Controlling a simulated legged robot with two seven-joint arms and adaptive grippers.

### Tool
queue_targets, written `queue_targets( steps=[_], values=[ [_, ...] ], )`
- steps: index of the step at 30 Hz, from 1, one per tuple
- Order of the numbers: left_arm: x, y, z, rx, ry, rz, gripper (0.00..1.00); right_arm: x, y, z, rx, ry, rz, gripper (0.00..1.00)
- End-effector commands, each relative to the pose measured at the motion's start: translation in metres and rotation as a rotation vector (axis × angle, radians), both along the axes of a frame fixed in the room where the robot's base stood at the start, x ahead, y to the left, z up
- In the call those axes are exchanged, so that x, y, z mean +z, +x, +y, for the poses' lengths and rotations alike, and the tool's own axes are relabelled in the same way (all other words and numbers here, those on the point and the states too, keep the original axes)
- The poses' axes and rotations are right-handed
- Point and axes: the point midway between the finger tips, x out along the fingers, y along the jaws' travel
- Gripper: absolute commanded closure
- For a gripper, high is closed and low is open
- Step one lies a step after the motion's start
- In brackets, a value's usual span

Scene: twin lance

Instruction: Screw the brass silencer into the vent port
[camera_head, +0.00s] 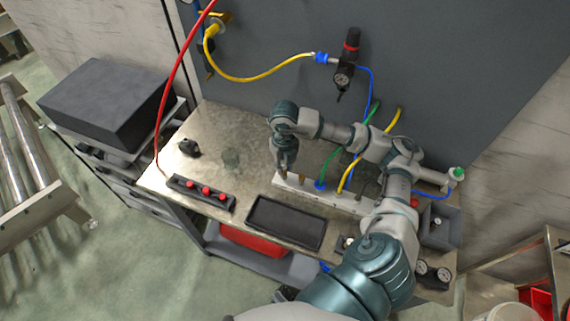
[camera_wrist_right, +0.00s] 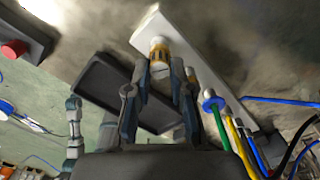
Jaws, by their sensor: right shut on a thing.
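My right gripper (camera_head: 286,166) points down at the left end of the pale manifold block (camera_head: 330,197), which lies along the bench. In the right wrist view its fingers (camera_wrist_right: 159,72) are shut on the brass silencer (camera_wrist_right: 159,48), a yellow-brass piece with a pale end. The silencer is over the left end of the manifold, which also shows in the wrist view (camera_wrist_right: 190,50). The vent port is hidden behind the silencer and fingers. I cannot tell whether the threads are engaged. My left gripper cannot be made out in the head view.
A dark tray (camera_head: 285,222) lies in front of the manifold. A box with red buttons (camera_head: 200,191) is on the bench's left. Blue, green and yellow hoses (camera_head: 348,176) rise from the manifold right of my gripper. A regulator (camera_head: 344,70) hangs on the grey panel.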

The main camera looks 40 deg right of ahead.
Motion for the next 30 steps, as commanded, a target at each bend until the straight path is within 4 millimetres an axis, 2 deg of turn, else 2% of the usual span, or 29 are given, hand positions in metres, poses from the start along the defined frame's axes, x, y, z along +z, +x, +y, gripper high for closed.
queue_targets(
  steps=[1,9,18,22,29,30],
  values=[
    [-0.001,-0.007,0.001,-0.001,0.001,0.006,0.5,0.008,0.005,-0.007,-0.107,-0.014,-0.02,1.0],
    [-0.019,-0.054,0.01,-0.009,0.007,0.028,0.5,0.008,0.006,-0.005,-0.633,-0.011,-0.02,1.0],
    [-0.025,-0.107,0.023,-0.016,0.012,0.049,0.5,0.007,0.007,-0.001,-1.157,-0.011,-0.018,1.0],
    [-0.022,-0.109,0.024,-0.017,0.01,0.046,0.5,0.005,0.008,0.001,-1.296,-0.011,-0.02,1.0],
    [-0.023,-0.109,0.024,-0.017,0.01,0.048,0.5,0.003,0.008,0.002,-1.322,-0.012,-0.021,1.0],
    [-0.023,-0.109,0.024,-0.016,0.009,0.047,0.5,0.003,0.008,0.003,-1.321,-0.012,-0.021,0.77]
  ],
)
